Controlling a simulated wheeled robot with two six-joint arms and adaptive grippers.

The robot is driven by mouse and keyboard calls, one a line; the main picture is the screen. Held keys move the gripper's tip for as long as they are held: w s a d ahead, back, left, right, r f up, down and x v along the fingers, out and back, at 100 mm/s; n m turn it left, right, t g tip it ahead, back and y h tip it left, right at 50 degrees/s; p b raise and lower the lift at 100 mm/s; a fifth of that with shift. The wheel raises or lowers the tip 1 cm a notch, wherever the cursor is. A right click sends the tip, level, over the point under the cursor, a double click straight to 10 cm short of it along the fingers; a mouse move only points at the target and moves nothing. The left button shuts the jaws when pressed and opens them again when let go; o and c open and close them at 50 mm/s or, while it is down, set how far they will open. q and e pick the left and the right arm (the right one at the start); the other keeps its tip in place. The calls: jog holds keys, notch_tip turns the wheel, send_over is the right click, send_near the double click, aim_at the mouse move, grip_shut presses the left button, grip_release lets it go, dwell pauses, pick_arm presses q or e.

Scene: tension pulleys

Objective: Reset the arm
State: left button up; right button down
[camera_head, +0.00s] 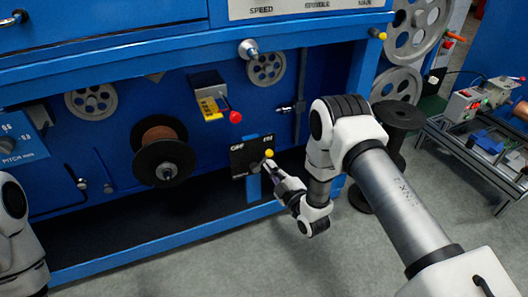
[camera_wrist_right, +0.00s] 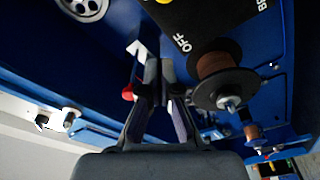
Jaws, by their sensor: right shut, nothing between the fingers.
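My right arm (camera_head: 395,200), white and grey, reaches in from the lower right of the head view. Its gripper (camera_head: 272,168) is close to the lower part of a black switch panel (camera_head: 243,158) marked OFF, with a yellow button (camera_head: 269,153) at its right. I cannot tell whether the gripper touches the panel. In the right wrist view the fingers (camera_wrist_right: 160,75) are together and hold nothing; the panel (camera_wrist_right: 205,15) is beyond them, at the top. Of my left arm, only a white link shows at the left edge of the head view; its gripper is out of sight.
The blue machine frame (camera_head: 140,255) fills the left and middle. A copper-wound spool (camera_head: 160,150) is left of the panel. A red-tipped lever (camera_head: 235,117) sticks out above it. Black reels (camera_head: 400,114) stand behind my right arm. Grey floor (camera_head: 330,255) is open in front.

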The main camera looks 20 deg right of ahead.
jog(key=shift+s+f, duration=0.1)
jog(key=shift+s, duration=0.4)
jog(key=s+a+f+m+g+h, duration=0.1)
jog(key=s+f+m+g, duration=0.2)
jog(key=s+f+g, duration=0.5)
jog(key=s+a+f+m+g+h, duration=0.1)
jog(key=s+f+m+g, duration=0.15)
jog(key=s+f, duration=0.6)
jog(key=s+d+m+g+h, duration=0.1)
jog(key=s+m+g, duration=0.65)
jog(key=s, duration=1.35)
notch_tip(320, 180, up, 35)
jog(key=p, duration=3.4)
jog(key=shift+f+g, duration=0.2)
jog(key=shift+g, duration=0.2)
jog(key=shift+w, duration=0.1)
